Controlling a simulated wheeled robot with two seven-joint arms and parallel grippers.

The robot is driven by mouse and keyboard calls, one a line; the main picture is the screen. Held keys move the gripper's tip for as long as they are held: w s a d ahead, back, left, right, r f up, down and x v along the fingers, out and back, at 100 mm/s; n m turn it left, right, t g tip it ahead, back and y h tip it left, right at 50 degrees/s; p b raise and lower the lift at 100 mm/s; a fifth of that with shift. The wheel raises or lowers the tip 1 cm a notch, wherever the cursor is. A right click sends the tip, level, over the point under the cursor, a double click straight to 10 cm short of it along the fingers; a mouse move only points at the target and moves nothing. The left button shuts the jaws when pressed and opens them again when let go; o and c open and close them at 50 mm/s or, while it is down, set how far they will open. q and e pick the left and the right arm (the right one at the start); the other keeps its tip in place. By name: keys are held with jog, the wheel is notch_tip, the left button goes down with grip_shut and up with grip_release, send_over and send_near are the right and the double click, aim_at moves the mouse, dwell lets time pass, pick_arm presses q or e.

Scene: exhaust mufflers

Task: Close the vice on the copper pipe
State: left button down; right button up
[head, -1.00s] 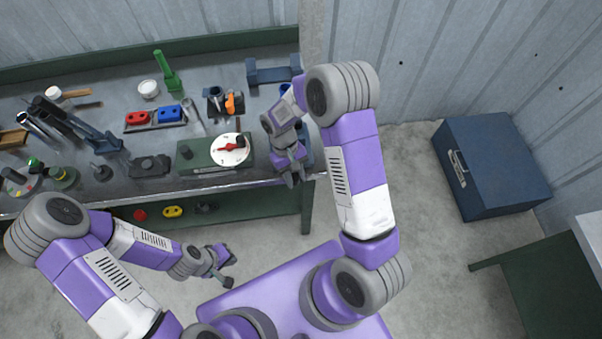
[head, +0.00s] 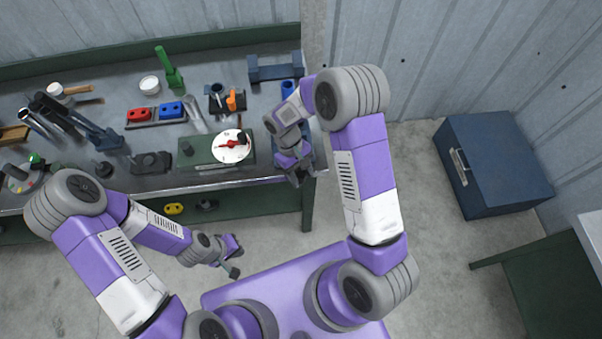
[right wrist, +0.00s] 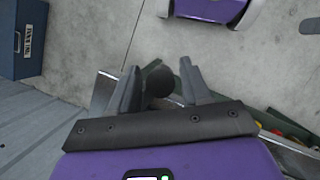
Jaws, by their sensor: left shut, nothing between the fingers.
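A dark blue body (head: 307,138), which looks like the vice, sits at the right end of the bench, mostly hidden behind my right gripper and arm. My right gripper (head: 299,177) points down at the bench's front edge beside it. In the right wrist view its fingers (right wrist: 157,82) are apart, with a dark round knob (right wrist: 159,83) between them and small gaps at the sides. I cannot make out the copper pipe or the jaw gap. My left gripper (head: 237,258) is shut and empty, in front of the bench and over the floor.
The bench (head: 255,177) holds a green block with a white dial (head: 231,146), red and blue parts (head: 155,113), a blue stand (head: 275,70) and several tools. A blue chest (head: 497,165) stands on the floor at the right. Floor between bench and chest is clear.

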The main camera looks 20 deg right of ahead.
jog(key=shift+o, duration=0.6)
jog(key=v, duration=0.7)
jog(key=shift+r, duration=0.3)
